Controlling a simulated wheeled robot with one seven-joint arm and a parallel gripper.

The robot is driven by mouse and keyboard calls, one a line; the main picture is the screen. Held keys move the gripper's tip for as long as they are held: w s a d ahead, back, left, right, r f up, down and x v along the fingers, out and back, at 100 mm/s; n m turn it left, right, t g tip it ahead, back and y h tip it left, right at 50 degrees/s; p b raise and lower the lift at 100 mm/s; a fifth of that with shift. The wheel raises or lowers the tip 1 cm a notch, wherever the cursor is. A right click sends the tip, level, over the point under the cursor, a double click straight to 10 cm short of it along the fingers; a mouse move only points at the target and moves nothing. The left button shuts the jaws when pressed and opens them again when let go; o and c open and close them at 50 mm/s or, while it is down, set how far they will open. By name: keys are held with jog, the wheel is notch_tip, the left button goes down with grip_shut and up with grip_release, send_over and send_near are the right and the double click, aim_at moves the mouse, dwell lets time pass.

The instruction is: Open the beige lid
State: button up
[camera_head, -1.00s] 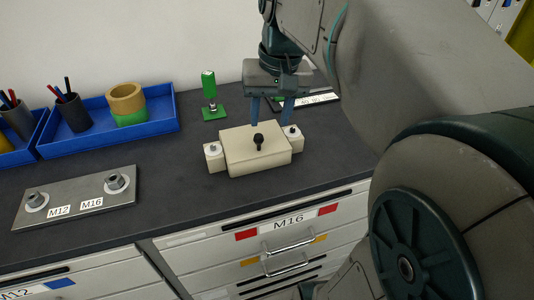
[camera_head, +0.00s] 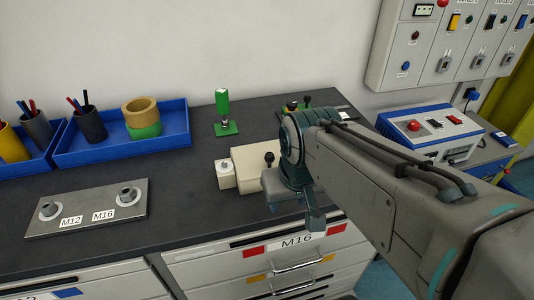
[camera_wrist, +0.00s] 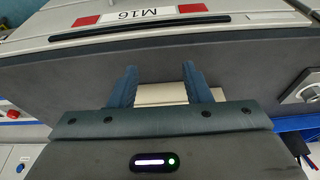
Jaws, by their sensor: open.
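The beige lid (camera_head: 252,163) is a flat block with a black knob (camera_head: 269,158) on top, shut on the worktop between small beige hinge blocks. The left hinge block (camera_head: 225,174) shows; my arm covers the right side of the lid. My gripper (camera_head: 314,222) is at the front right of the lid, near the worktop's front edge, partly hidden by my wrist. In the wrist view its two blue fingers (camera_wrist: 160,78) are spread apart and empty. A strip of the beige lid (camera_wrist: 162,94) shows between and behind them. I cannot tell whether they touch it.
A green-handled tool (camera_head: 223,112) stands behind the lid. A metal plate (camera_head: 88,208) marked M12 and M16 lies at left, with blue trays (camera_head: 122,146) behind it. A drawer (camera_head: 297,242) marked M16 is below. A blue control box (camera_head: 430,130) stands at right.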

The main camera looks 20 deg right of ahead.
jog(key=shift+f, duration=0.1)
jog(key=n+g+h+b, duration=0.2)
jog(key=g+b, duration=0.1)
send_near(268, 154)
jog(key=f, duration=0.3)
jog(key=d+f, duration=0.1)
jog(key=f, duration=0.5)
jog(key=shift+d, duration=0.35)
grip_shut()
jog(key=shift+w+r, duration=0.1)
